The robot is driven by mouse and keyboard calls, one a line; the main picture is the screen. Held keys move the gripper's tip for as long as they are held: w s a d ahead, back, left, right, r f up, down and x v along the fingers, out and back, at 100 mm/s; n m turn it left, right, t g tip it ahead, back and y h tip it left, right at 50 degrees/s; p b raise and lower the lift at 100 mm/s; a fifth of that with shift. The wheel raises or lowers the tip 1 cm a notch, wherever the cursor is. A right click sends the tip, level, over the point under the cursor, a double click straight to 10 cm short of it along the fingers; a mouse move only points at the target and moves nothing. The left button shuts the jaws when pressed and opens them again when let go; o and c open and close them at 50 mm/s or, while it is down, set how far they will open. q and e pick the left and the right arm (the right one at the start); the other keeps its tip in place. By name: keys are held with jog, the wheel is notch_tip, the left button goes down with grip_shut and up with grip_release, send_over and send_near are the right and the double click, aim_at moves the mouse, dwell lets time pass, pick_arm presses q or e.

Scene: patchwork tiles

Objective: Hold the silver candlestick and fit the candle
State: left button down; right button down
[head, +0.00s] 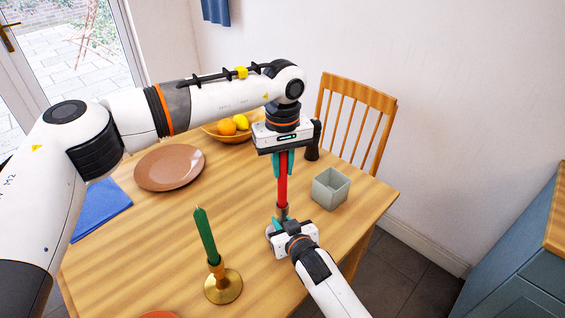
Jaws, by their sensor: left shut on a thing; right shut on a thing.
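A red candle (283,186) stands upright in the middle of the head view. My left gripper (283,163) points down from above and is shut on the candle's upper part. My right gripper (279,222) is low at the front and shut on the silver candlestick (269,231), which is mostly hidden behind the gripper. The candle's lower end is at the candlestick's top, just above my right gripper. I cannot tell whether it is inside the socket.
A brass candlestick (223,287) with a green candle (205,236) stands front left. A grey-green square pot (331,188) is close on the right. A brown plate (169,168), blue napkin (101,209) and fruit bowl (214,133) lie farther left. A dark object (313,142) stands behind.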

pick_arm(q)
jog(key=shift+f, duration=0.65)
dwell(0.4)
dwell(0.4)
jog(key=c, duration=1.2)
grip_release()
notch_tip(320, 180, up, 12)
jog(key=shift+r, duration=0.1)
